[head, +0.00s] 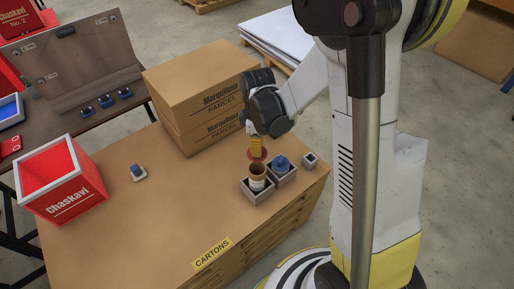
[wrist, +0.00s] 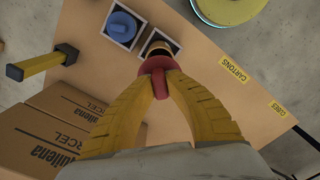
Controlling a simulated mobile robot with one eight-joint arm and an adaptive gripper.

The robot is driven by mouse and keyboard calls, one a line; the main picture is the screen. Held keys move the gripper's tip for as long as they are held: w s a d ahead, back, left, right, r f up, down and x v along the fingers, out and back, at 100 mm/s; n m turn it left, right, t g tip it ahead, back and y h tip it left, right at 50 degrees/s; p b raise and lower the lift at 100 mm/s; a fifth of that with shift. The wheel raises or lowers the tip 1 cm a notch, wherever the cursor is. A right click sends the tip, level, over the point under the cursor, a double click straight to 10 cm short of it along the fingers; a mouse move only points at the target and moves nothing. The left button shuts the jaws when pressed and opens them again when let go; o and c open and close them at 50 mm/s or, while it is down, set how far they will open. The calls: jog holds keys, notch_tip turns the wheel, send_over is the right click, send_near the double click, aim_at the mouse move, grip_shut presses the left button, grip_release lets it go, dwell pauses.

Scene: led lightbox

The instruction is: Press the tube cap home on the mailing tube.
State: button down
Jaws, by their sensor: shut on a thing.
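The mailing tube (head: 258,183) stands upright in a grey square holder on the carton stack, its dark open mouth facing up. It also shows in the wrist view (wrist: 161,47), partly covered by the cap. The red tube cap (head: 257,157) is at the tube's mouth in the head view, seemingly just above it. My gripper (head: 256,146) is shut on the cap's upright red grip, which shows between the yellow fingers in the wrist view (wrist: 158,84). I cannot tell whether the cap touches the rim; the dark mouth still shows beside it.
A blue round piece (head: 281,163) sits in the adjoining grey holder. Parcel boxes (head: 201,93) are stacked behind, left of my gripper. A red bin (head: 62,190) stands at the left. The carton top between is mostly clear.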

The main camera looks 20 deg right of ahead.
jog(key=shift+f+b, duration=2.95)
jog(key=shift+f, duration=0.4)
jog(key=shift+f+b, duration=1.15)
jog(key=shift+b, duration=0.15)
jog(key=c, duration=1.4)
grip_release()
jog(key=shift+r, duration=0.1)
jog(key=shift+r, duration=0.1)
notch_tip(320, 180, up, 12)
jog(key=shift+f, duration=0.1)
